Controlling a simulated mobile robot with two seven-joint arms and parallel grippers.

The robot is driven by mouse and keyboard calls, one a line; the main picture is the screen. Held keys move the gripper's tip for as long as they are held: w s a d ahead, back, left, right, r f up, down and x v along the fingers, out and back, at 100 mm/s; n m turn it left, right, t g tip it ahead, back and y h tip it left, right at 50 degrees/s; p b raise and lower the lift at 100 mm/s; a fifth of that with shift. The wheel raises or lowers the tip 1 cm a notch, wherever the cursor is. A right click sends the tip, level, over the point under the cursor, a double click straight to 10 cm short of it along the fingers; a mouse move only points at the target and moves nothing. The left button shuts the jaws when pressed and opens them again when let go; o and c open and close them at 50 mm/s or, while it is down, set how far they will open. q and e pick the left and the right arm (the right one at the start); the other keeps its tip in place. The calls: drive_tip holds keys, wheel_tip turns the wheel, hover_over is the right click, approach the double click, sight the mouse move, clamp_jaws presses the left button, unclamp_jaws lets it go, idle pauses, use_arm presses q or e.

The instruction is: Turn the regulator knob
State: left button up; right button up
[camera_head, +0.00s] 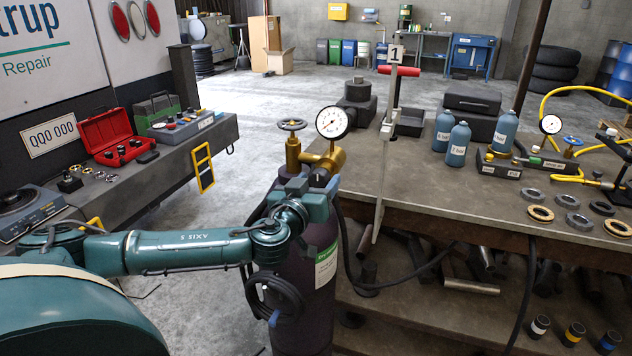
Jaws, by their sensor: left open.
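The brass regulator (332,157) sits on top of a dark gas cylinder (318,240), with a round white gauge (332,122) above it. The dark regulator knob (319,177) shows below the brass body, between the fingers of my left gripper (312,184). My left gripper is open and teal, and it partly hides the knob and the cylinder's neck. I cannot tell whether the fingers touch the knob. A valve handwheel (292,125) stands on the brass valve to the left of the gauge. My right gripper is not in view.
A workbench (455,196) stands right of the cylinder, with blue bottles (459,144), several rings and a second gauge (550,124). A black hose (394,276) hangs beside the cylinder. A side bench (205,140) with a red case (107,136) is at left.

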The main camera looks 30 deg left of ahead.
use_arm(q)
drive_tip(key=c, duration=1)
